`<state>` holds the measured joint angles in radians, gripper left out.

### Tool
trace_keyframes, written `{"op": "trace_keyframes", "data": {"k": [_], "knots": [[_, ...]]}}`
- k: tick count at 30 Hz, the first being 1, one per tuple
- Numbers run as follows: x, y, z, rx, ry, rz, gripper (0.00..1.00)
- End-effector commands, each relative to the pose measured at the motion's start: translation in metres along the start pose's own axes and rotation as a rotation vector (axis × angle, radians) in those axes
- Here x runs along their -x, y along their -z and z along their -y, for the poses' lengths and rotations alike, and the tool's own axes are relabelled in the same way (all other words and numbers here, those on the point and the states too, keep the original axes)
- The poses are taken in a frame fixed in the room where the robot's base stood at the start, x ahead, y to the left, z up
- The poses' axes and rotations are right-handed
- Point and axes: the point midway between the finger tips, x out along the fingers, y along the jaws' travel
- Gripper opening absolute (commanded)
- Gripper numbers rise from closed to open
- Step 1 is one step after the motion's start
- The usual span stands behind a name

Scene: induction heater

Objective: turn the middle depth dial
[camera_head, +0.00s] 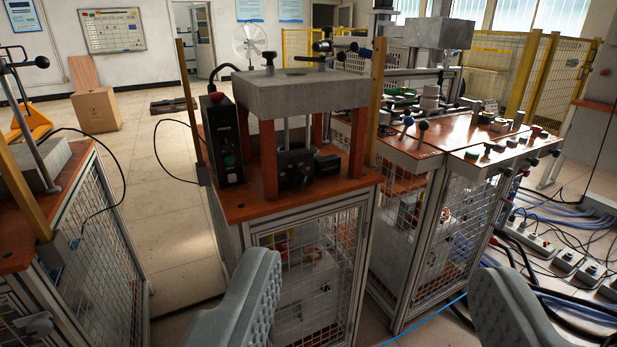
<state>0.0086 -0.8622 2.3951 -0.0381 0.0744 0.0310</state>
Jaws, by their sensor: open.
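My gripper (380,264) is open and empty, with its two grey padded fingers low in the picture, spread wide apart. Between and beyond them stands the middle workbench with an orange top (243,205). On it, under a grey block (300,92) on orange posts, sits a small black unit with a dark knob-like part (297,175). This may be the middle depth dial, but its markings are too small to tell. A black control box (222,140) with a green button stands to its left. My gripper is apart from all of these.
A second bench (430,152) with several knobs and levers stands close on the right. Another bench (75,190) is at the left edge. Cables and socket strips (565,262) lie on the floor at right. Free floor (150,215) lies between the left and middle benches.

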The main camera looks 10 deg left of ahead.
Motion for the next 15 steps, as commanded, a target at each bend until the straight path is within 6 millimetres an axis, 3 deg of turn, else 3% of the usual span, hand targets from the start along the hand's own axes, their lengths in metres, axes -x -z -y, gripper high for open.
{"op": "trace_keyframes", "data": {"k": [15], "knots": [[-0.143,-0.018,-0.013,0.042,0.021,-0.075,0.56]]}}
